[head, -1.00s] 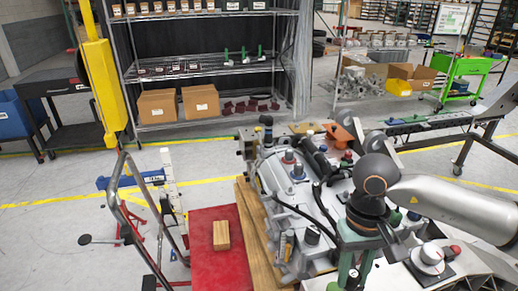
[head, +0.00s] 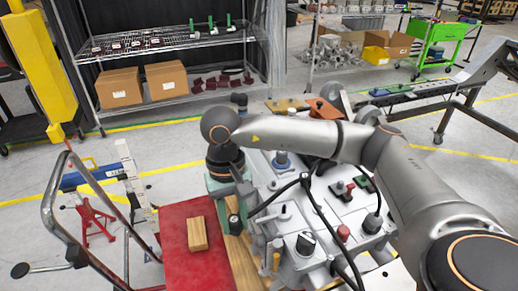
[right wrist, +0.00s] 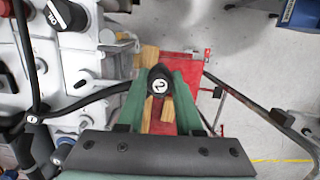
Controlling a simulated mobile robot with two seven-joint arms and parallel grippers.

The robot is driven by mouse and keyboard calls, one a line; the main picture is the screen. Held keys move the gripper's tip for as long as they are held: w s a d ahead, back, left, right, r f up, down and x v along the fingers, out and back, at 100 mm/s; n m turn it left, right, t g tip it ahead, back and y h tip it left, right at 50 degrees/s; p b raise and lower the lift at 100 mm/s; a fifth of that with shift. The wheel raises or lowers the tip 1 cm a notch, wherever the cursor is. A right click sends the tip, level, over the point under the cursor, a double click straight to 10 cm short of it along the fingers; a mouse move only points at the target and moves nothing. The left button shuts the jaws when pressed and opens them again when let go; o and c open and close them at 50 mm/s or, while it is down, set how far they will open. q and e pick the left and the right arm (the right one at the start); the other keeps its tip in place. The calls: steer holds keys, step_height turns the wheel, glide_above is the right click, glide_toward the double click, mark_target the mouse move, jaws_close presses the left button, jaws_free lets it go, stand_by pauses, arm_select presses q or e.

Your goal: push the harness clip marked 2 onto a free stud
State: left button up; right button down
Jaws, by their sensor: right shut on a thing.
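The harness clip marked 2 (right wrist: 158,87) is a black piece with a round white label, held between the green fingers of my right gripper (right wrist: 158,98) in the right wrist view. In the head view this gripper (head: 233,212) points down at the left edge of the grey chassis casting (head: 295,222), with the dark clip (head: 234,229) at its tips. A black cable (right wrist: 95,102) runs from the clip to the left in the wrist view. Another white-labelled clip (right wrist: 32,119) lies along it. I cannot make out a free stud. My left gripper is not in view.
A red platform (head: 180,265) with a wooden block (head: 197,233) lies left of the casting, beside a wooden plank (head: 238,255). A black oil cap (right wrist: 65,13) stands on the casting. A bent metal handle (head: 52,205) rises at the left.

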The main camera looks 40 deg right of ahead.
steer(key=w+d+m+t+p, duration=0.1)
steer(key=w+d+m, duration=0.2)
steer(key=d+m, duration=0.3)
steer(key=w+d+r+m+t+p, duration=0.1)
steer(key=d+m, duration=0.5)
steer(key=m, duration=0.6)
steer(key=w+d+r+m+t+p, duration=0.1)
steer(key=w+d+m, duration=0.3)
steer(key=d+m, duration=0.2)
steer(key=shift+w+d+r+m, duration=0.1)
steer(key=shift+w+m, duration=0.1)
steer(key=shift+m, duration=0.5)
steer(key=shift+w+d+r+m, duration=0.1)
steer(key=shift+w+m, duration=0.05)
steer(key=shift+m, duration=0.55)
steer(key=shift+d+f, duration=0.1)
steer(key=shift+f, duration=0.05)
step_height(320, 180, down, 5)
steer(key=b, duration=0.3)
steer(key=shift+b, duration=0.4)
steer(key=shift+r, duration=0.45)
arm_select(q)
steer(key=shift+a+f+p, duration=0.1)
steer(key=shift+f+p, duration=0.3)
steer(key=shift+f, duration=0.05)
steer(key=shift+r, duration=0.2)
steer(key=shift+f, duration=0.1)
arm_select(e)
steer(key=shift+f, duration=0.1)
